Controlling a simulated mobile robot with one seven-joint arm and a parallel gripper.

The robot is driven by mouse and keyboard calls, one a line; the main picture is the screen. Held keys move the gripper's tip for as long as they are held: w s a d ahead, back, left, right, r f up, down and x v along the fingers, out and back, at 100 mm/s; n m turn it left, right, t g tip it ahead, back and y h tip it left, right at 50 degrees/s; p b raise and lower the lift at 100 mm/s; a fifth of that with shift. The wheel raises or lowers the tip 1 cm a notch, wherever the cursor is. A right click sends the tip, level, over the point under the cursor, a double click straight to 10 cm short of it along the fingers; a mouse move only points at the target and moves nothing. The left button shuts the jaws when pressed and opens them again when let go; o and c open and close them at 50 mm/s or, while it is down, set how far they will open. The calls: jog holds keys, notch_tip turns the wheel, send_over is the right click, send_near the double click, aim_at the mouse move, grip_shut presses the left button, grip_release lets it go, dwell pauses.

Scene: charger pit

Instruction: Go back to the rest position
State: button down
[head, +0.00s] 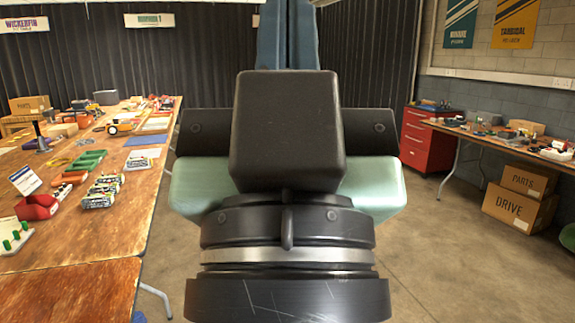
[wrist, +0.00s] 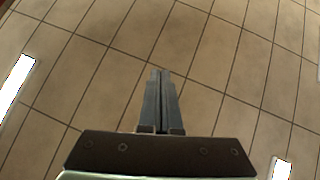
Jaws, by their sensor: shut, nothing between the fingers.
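My gripper (wrist: 161,72) shows in the wrist view with its two grey fingers side by side and closed, nothing between them. Behind the fingers in that view is only a tiled surface with bright light panels. In the head view my gripper (head: 287,35) points upward in the middle of the picture, its blue-grey fingers cut off by the top edge. The dark wrist housing and pale green gripper body fill the centre and hide what lies behind. My gripper is apart from the tables and touches nothing that I can see.
A wooden table (head: 110,225) at the left holds a red bin (head: 37,207), green blocks (head: 87,160), battery-like packs (head: 102,191) and other parts. At the right are a red cabinet (head: 426,140), another table and cardboard boxes (head: 520,208). Bare floor (head: 440,260) lies at the right.

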notch_tip(320, 180, up, 20)
jog(key=p, duration=1.7)
jog(key=shift+f, duration=0.25)
jog(key=c, duration=0.8)
grip_release()
jog(key=shift+d, duration=0.1)
